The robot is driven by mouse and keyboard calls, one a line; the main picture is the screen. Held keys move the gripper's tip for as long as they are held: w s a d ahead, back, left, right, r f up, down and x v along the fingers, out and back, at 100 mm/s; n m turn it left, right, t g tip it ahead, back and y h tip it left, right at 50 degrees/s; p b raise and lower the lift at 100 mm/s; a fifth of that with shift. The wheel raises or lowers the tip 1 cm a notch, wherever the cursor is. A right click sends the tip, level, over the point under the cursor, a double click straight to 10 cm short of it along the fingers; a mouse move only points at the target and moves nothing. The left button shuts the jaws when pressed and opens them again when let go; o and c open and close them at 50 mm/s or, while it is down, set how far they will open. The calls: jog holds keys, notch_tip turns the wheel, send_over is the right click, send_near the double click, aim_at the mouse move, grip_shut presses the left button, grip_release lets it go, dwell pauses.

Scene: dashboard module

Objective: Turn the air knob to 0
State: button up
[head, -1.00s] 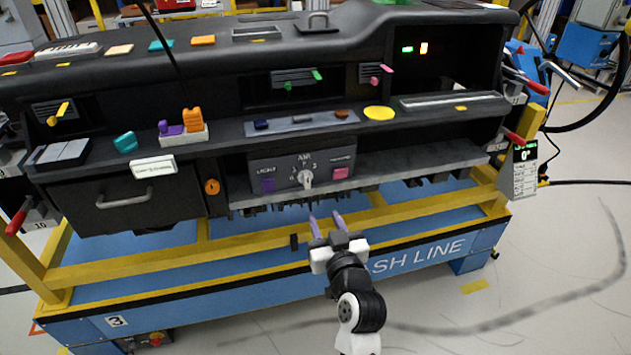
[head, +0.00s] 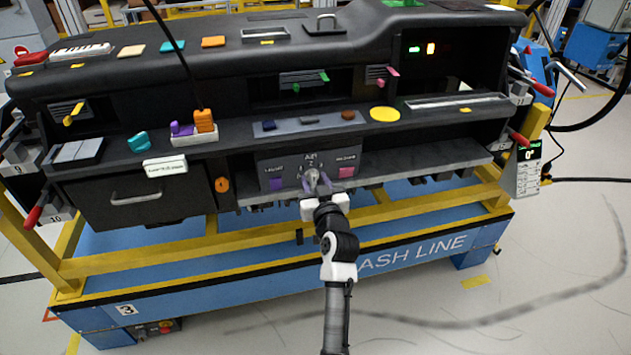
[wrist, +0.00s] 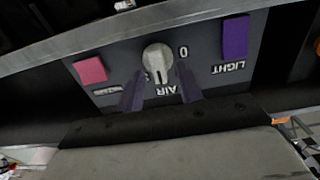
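The air knob (head: 312,176) is a pale round dial on the dark control panel (head: 268,168) in the lower middle of the dashboard. In the wrist view the panel is upside down. There the knob (wrist: 157,52) has a dark line pointing down towards the AIR label, and the 0 mark (wrist: 183,52) is to its right. My gripper (head: 324,183) is in front of the panel at the knob. In the wrist view my gripper (wrist: 160,80) is open, its two purple fingers on either side of the knob's lower part. I cannot tell whether they touch it.
A purple LIGHT button (wrist: 235,37) and a pink button (wrist: 90,69) flank the knob on the panel. A grey ledge (head: 420,162) runs beside it. A yellow frame rail (head: 400,212) passes below. A drawer (head: 130,200) is at the left.

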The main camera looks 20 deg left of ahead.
jog(key=shift+c, duration=0.2)
grip_shut()
jog(key=shift+f+n+b, duration=0.15)
jog(key=shift+n+b, duration=0.15)
jog(key=shift+b, duration=0.25)
jog(key=n+b, duration=0.1)
jog(key=b, duration=0.1)
jog(key=n+b, duration=0.1)
jog(key=shift+s+f+n+b, duration=0.1)
jog(key=shift+f+n+b, duration=0.2)
jog(key=shift+b, duration=0.1)
jog(key=n+b, duration=0.1)
jog(key=b, duration=0.1)
jog(key=n+b, duration=0.4)
jog(key=shift+s+a, duration=0.15)
jog(key=shift+a, duration=0.1)
jog(key=n+b, duration=0.4)
jog(key=n, duration=0.1)
jog(key=shift+f, duration=0.15)
jog(key=n+b, duration=0.4)
jog(key=shift+s+a+n, duration=0.1)
jog(key=shift+a+n, duration=0.05)
jog(key=shift+n, duration=0.15)
